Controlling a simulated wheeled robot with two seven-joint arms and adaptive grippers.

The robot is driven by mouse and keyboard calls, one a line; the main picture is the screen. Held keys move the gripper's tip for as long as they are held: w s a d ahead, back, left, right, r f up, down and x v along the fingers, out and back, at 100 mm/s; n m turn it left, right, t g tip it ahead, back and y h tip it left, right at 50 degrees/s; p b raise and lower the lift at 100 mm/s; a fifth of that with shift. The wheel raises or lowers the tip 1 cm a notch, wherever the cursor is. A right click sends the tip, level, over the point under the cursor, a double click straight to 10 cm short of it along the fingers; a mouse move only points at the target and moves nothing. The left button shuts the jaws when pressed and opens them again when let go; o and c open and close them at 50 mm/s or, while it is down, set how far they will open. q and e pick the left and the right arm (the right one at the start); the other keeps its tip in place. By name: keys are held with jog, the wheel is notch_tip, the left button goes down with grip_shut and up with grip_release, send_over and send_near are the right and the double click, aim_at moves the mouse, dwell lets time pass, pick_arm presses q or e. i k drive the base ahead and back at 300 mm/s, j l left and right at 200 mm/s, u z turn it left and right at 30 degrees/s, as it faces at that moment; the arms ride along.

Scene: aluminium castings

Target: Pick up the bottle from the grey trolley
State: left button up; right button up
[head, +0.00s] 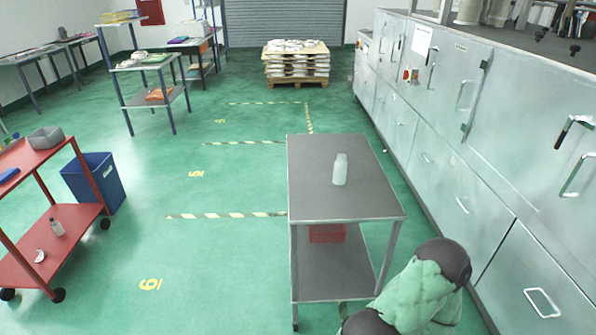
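Nothing touches the bottle. My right arm, green and black, shows at the bottom right, in front of the trolley's near right corner. The arm's gripper is not visible. My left arm and its gripper are out of view.
A red box (326,233) sits on the trolley's lower shelf. Grey metal cabinets (470,130) line the right side, close to the trolley. A red trolley (75,216) and a blue bin (95,184) stand at left. Green floor between is clear.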

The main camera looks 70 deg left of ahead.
aim_at(341, 165)
jog(key=u, duration=2.1)
